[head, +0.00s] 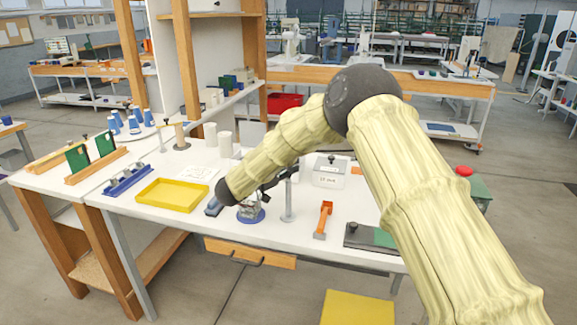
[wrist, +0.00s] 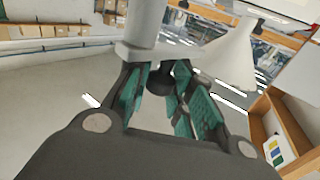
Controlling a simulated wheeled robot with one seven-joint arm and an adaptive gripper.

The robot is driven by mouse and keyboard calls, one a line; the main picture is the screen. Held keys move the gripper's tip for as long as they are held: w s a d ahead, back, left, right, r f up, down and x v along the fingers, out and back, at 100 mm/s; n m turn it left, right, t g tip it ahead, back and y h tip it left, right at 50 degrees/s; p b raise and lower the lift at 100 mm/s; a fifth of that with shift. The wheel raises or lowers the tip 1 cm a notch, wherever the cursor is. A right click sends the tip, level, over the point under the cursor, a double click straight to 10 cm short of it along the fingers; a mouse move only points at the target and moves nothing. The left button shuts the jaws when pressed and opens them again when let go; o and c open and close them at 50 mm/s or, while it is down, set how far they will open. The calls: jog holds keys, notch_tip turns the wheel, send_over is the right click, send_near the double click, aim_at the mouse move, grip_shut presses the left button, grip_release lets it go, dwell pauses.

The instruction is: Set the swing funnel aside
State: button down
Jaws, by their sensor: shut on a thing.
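In the wrist view the swing funnel (wrist: 232,58) is a pale grey cone just beyond my fingers, at upper right. My gripper (wrist: 172,85) has its teal-padded fingers closed around a small dark part beside the cone, which appears to be the funnel's grip. A pale grey post (wrist: 143,22) rises at upper left, close to the fingertips. In the head view my gripper (head: 272,183) is small and dark, near the top of a grey post (head: 288,203) on the white bench. The funnel cannot be made out there.
A blue-based device (head: 250,214) stands just left of the post. A yellow tray (head: 172,195), a lidded box (head: 328,172), an orange tool (head: 323,220) and a dark-and-green plate (head: 368,238) lie around. The bench front between tray and plate has some bare room.

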jog(key=c, duration=1.2)
grip_release()
jog(key=shift+d, duration=0.1)
jog(key=v, duration=1.2)
